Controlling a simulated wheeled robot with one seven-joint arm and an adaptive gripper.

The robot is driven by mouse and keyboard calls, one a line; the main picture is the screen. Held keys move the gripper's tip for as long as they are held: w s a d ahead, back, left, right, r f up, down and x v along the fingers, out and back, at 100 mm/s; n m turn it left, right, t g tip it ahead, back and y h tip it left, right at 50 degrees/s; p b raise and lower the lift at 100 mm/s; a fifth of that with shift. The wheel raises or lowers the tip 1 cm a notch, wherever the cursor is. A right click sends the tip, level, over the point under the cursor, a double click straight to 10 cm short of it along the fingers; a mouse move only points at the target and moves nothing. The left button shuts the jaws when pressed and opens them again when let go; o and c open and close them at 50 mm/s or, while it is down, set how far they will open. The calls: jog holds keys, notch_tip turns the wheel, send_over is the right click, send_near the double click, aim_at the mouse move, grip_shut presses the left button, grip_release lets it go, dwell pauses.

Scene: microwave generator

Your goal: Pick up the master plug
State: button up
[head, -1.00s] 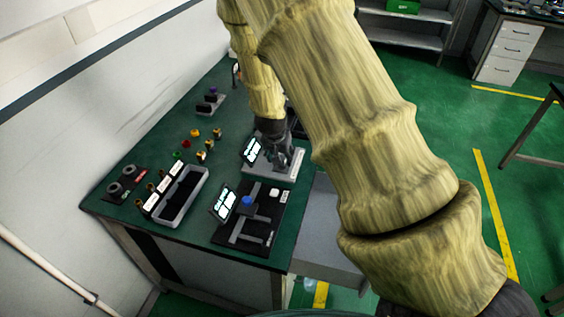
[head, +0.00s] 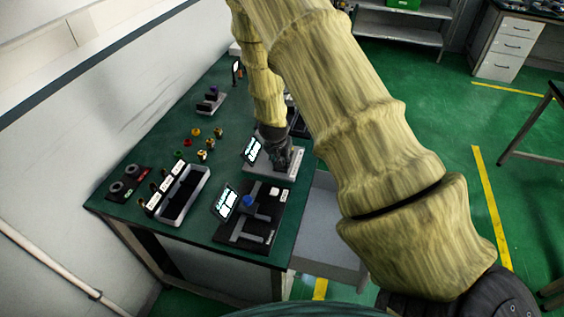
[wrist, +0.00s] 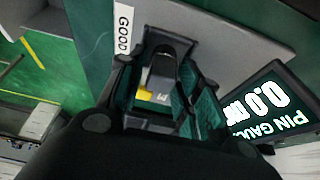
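My gripper (head: 282,163) is down at the grey pin gauge station (head: 292,171), right beside its lit screen (head: 252,151). In the wrist view, my gripper's fingers (wrist: 160,85) stand apart on both sides of a dark, rounded upright part (wrist: 162,65) with a grey piece and a small yellow piece (wrist: 144,94) below it. I cannot tell whether this is the master plug. Contact with the fingers is unclear. The screen in the wrist view (wrist: 262,105) reads "PIN GAUGE" and "0.0". Several small gold plugs (head: 210,144) stand on the green table left of the station.
A second station with a black base (head: 262,225) and blue knob (head: 248,201) stands in front. A grey tray (head: 185,195) with labelled slots and a black ring holder (head: 130,183) lie left. A "GOOD" label (wrist: 124,28) shows in the wrist view. The wall bounds the left side.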

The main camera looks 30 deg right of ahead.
grip_shut()
